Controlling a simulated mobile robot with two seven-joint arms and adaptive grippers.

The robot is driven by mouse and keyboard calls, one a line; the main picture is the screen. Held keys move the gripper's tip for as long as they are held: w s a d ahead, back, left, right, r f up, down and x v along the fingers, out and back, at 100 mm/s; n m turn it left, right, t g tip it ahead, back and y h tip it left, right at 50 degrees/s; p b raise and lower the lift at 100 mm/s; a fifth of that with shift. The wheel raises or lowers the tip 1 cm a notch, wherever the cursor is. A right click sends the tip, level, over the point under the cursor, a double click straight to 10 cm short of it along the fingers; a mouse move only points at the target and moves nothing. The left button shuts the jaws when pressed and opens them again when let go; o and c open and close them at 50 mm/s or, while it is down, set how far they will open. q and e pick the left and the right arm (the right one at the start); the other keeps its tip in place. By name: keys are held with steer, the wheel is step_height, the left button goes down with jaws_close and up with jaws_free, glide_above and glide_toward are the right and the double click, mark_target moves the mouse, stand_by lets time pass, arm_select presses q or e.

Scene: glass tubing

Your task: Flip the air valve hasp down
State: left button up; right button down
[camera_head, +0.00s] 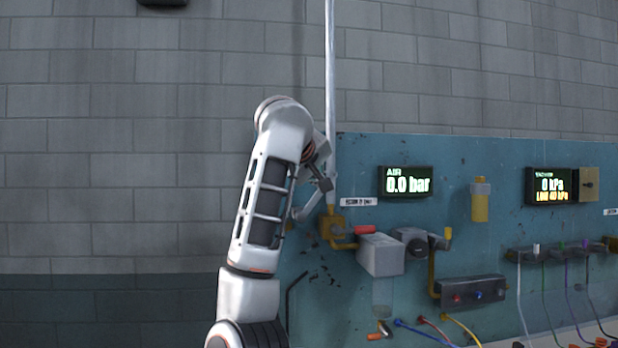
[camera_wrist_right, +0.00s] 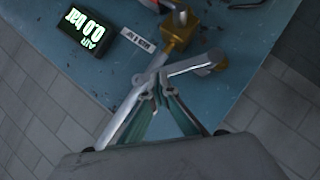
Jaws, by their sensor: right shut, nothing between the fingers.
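The brass air valve (camera_head: 331,229) sits at the panel's left edge, below a silver vertical pipe (camera_head: 330,90). It also shows in the right wrist view (camera_wrist_right: 183,30). A grey metal lever, likely the hasp (camera_wrist_right: 195,64), crosses by the pipe in that view, its free end near a second brass piece (camera_wrist_right: 213,62). My right gripper (camera_wrist_right: 160,90) is shut and empty, its tips at the lever's pipe end; I cannot tell whether they touch. In the head view the right gripper (camera_head: 322,182) is beside the pipe, above the valve, partly hidden by its arm. My left gripper is out of view.
The AIR display (camera_head: 406,182) reads 0.0 bar, right of the pipe. A red handle (camera_head: 364,230), a grey box (camera_head: 381,255) and a yellow cylinder (camera_head: 480,202) are on the blue panel (camera_head: 440,155). Hoses hang at the right. The block wall left of the arm is bare.

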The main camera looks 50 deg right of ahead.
arm_select(q)
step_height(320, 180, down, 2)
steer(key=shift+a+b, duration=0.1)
steer(key=shift+b, duration=0.95)
arm_select(e)
steer(key=s+d+f+m+t+y, duration=0.2)
steer(key=s+d+f+m+y, duration=0.1)
steer(key=f, duration=0.3)
steer(key=shift+s+d+m+y, duration=0.15)
steer(key=shift+d+m+y, duration=0.2)
steer(key=shift+d, duration=0.2)
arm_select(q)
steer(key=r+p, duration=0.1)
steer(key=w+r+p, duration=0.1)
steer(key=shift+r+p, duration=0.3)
arm_select(e)
steer(key=s+a+r, duration=0.6)
steer(key=s+r, duration=0.1)
steer(key=r, duration=0.2)
steer(key=shift+r, duration=0.25)
